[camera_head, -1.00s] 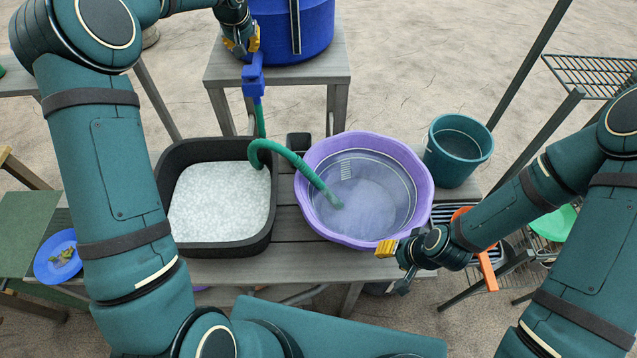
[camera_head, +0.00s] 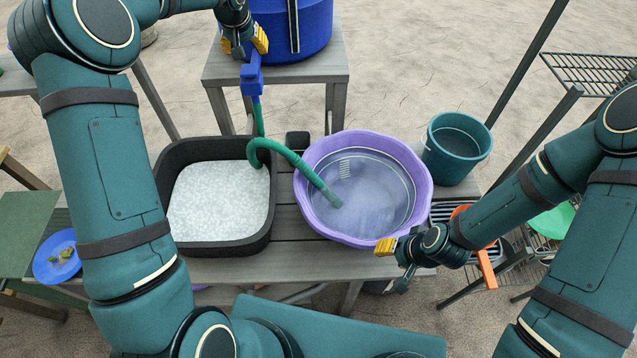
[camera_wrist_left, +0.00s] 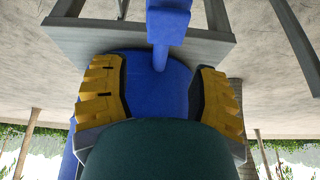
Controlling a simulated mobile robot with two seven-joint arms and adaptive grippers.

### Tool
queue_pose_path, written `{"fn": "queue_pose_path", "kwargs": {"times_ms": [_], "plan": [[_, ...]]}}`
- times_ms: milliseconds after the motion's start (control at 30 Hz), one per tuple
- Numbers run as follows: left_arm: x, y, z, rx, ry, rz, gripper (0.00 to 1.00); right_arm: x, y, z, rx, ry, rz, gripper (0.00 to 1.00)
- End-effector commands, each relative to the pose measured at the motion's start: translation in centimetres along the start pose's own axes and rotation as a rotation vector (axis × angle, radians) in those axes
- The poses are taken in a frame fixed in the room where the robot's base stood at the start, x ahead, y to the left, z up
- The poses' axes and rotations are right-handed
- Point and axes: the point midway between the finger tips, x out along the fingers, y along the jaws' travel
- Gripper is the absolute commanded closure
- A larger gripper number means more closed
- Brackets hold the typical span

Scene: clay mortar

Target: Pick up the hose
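The green hose (camera_head: 290,156) runs down from a blue tap (camera_head: 251,78) on the blue barrel (camera_head: 312,25). It arches over the edge of the black tray, and its free end lies inside the purple basin (camera_head: 425,190), in the water. My left gripper (camera_head: 245,44) is at the top of the tap, with its yellow fingers spread. In the left wrist view its fingers (camera_wrist_left: 160,95) stand apart, with the tap's blue stem (camera_wrist_left: 160,50) ahead between them; contact cannot be told. My right gripper (camera_head: 394,266) is beside the basin's front right rim, fingers apart and empty.
The black tray (camera_head: 262,232) of white pellets stands left of the basin on the grey table (camera_head: 285,268). A teal bucket (camera_head: 440,155) stands behind right. An orange object (camera_head: 487,270) is near my right forearm. A blue plate (camera_head: 42,268) is at far left.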

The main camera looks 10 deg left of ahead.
Motion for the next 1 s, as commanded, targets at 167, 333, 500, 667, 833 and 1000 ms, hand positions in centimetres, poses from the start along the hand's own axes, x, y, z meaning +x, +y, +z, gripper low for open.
{"fn": "queue_pose_path", "kwargs": {"times_ms": [167,333,500,667,833,1000], "plan": [[2.4,4.0,4.4,0.348,-0.104,0.046,0.36,0.0,0.0,0.0,0.0,0.0,-0.001,0.53],[4.3,8.8,10.4,0.832,-0.215,0.144,0.36,0.1,0.1,0.0,0.0,0.0,-0.001,0.53],[5.1,12.4,15.9,1.275,-0.284,0.263,0.36,0.1,0.1,0.1,0.0,0.0,-0.002,0.53],[5.2,14.3,19.2,1.543,-0.31,0.35,0.36,0.1,0.1,0.1,0.0,0.0,-0.003,0.53],[5.5,14.9,20.5,1.645,-0.316,0.385,0.36,0.1,0.1,0.1,0.0,0.0,-0.003,0.53],[7.8,15.0,21.7,1.65,-0.318,0.389,0.36,0.1,0.1,0.1,0.0,0.0,-0.003,0.53]]}}
